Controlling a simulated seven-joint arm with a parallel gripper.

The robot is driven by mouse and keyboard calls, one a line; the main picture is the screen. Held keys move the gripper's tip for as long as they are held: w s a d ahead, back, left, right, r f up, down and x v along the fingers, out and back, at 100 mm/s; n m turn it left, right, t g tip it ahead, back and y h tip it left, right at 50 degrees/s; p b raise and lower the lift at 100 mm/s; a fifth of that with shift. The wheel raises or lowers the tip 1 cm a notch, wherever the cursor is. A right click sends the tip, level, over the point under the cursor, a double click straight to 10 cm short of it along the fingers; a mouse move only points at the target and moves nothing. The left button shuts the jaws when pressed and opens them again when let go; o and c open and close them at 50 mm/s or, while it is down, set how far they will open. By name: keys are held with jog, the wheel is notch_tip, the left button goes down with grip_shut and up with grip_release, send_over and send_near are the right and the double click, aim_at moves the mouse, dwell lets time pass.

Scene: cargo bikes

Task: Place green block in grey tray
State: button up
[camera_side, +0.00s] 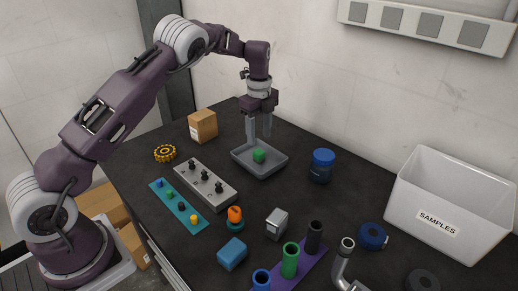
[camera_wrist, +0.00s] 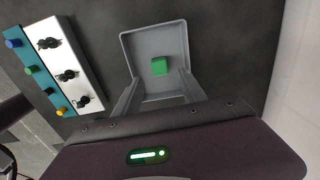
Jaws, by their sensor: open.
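The green block (camera_side: 259,156) lies on the floor of the grey tray (camera_side: 272,171), apart from the tray's walls as far as I can see. In the wrist view the green block (camera_wrist: 159,66) sits near the middle of the grey tray (camera_wrist: 128,50). My gripper (camera_side: 259,139) is open and empty above the tray. In the wrist view the fingers of my gripper (camera_wrist: 158,90) are spread apart, with the block beyond the tips and between their lines. The near part of the tray is hidden behind the fingers and gripper body in the wrist view.
A grey switch box (camera_side: 205,187) and a teal strip with coloured knobs (camera_side: 179,205) stand left of the tray. A blue-lidded jar (camera_side: 321,166) stands to its right. A cardboard box (camera_side: 203,126) is behind left. A white SAMPLES bin (camera_side: 448,205) is far right.

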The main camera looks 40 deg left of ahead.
notch_tip(320, 180, up, 5)
notch_tip(320, 180, up, 10)
jog(key=n+t, duration=0.1)
jog(key=n, duration=0.3)
send_over(259, 152)
jog(key=s+d, duration=0.3)
jog(key=s, duration=0.2)
jog(key=s+d+r+n+t, duration=0.1)
jog(key=s+d+r+n, duration=0.1)
jog(key=s+r+n, duration=0.3)
jog(key=s+d+r+n+t, duration=0.1)
jog(key=s+d+r, duration=0.1)
jog(key=s, duration=0.4)
jog(key=s+d+f+n+t, duration=0.1)
jog(key=s+n, duration=0.3)
jog(key=s, duration=0.7)
jog(key=s+d+f+n+t, duration=0.1)
jog(key=s+d+f+n, duration=0.1)
jog(key=s, duration=0.8)
jog(key=shift+s+d+f+n+t, duration=0.35)
jog(key=shift+d+n, duration=0.4)
jog(key=shift+n, duration=0.25)
